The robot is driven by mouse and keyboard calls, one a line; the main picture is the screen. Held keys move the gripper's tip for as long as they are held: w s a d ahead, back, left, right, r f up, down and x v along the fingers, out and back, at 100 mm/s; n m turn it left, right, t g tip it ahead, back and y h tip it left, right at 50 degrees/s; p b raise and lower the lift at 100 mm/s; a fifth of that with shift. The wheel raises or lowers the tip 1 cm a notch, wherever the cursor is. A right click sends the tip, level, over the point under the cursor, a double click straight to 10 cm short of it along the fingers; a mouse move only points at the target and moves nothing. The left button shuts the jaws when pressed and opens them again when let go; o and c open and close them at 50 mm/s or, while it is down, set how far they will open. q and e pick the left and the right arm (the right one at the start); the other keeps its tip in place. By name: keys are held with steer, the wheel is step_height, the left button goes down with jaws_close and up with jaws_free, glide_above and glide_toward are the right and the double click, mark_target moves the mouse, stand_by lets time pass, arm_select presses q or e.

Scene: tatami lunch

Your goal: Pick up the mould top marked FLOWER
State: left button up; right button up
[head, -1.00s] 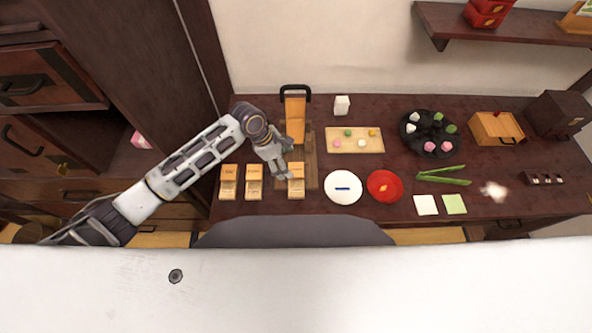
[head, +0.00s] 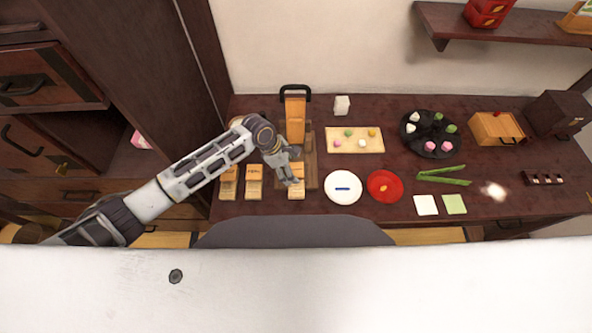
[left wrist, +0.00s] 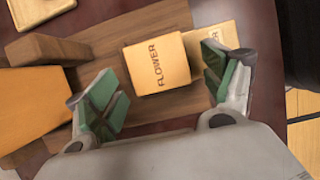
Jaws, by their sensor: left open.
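The mould top marked FLOWER (left wrist: 157,65) is a pale wooden block with dark lettering, seen in the left wrist view. A second pale block with the same partly covered lettering (left wrist: 226,42) lies beside and partly under it. My left gripper (left wrist: 166,82) is open, its green-padded fingers on either side of the FLOWER top with gaps showing. In the head view my left gripper (head: 289,180) is over the rightmost pair of mould blocks and hides part of them; the front block (head: 297,194) still shows. My right gripper is not in view.
Two more pairs of mould blocks (head: 228,185) (head: 254,185) stand to the left. An upright wooden press with a black handle (head: 295,115) stands behind. A white plate (head: 343,188) and a red plate (head: 384,187) lie to the right.

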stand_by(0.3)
arm_select(q)
steer(key=c, duration=1)
steer(key=shift+r, duration=0.1)
steer(key=shift+r, duration=4.95)
steer(key=shift+c, duration=0.2)
